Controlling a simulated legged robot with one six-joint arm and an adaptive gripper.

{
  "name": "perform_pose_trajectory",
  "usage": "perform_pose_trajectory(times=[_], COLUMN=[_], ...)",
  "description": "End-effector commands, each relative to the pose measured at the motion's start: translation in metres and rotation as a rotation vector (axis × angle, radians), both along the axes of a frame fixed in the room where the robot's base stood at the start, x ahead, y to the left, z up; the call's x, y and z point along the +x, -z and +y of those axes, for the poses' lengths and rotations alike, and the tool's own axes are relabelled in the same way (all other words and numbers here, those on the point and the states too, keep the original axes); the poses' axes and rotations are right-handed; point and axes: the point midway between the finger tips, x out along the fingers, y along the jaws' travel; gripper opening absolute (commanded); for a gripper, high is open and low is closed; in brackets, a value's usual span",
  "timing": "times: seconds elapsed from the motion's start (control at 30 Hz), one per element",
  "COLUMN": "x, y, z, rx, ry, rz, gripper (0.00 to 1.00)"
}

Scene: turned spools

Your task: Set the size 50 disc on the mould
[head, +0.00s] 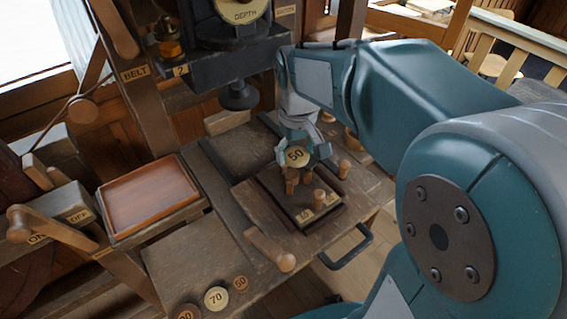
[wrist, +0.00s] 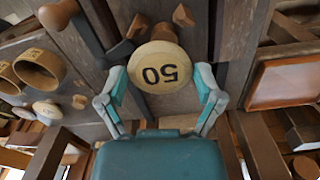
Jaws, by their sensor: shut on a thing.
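The size 50 disc (head: 297,156) is a pale round wooden piece marked 50. It also fills the middle of the wrist view (wrist: 160,68), its number upside down. My gripper (head: 305,153) is shut on it, with one teal finger on each side in the wrist view (wrist: 159,98). The disc is over the dark square board with wooden pegs (head: 268,203), which I take for the mould, near its back pegs. Small number labels lie along the board's front edge. I cannot tell whether the disc touches a peg; its underside is hidden.
A reddish-brown tray (head: 150,196) is on the left. Round number plates, one marked 70 (head: 216,298), line the bench's front edge. A wooden-handled lever (head: 270,248) is in front of the board. A dark press head (head: 238,97) hangs behind it.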

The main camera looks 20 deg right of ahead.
Motion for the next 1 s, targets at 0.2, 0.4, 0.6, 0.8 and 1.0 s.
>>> perform_pose_trajectory(times=[0.2,0.4,0.6,0.8,1.0], x=[0.005,0.006,0.007,0.007,0.007], y=[0.018,0.047,0.052,0.051,0.051], z=[0.015,0.023,0.021,0.018,0.020], rx=[-0.001,-0.007,-0.004,-0.002,-0.004], ry=[-0.001,0.001,0.002,0.002,0.001], rz=[0.002,0.003,-0.002,-0.001,-0.001], gripper=[0.69,0.69,0.69,1.00,1.00])
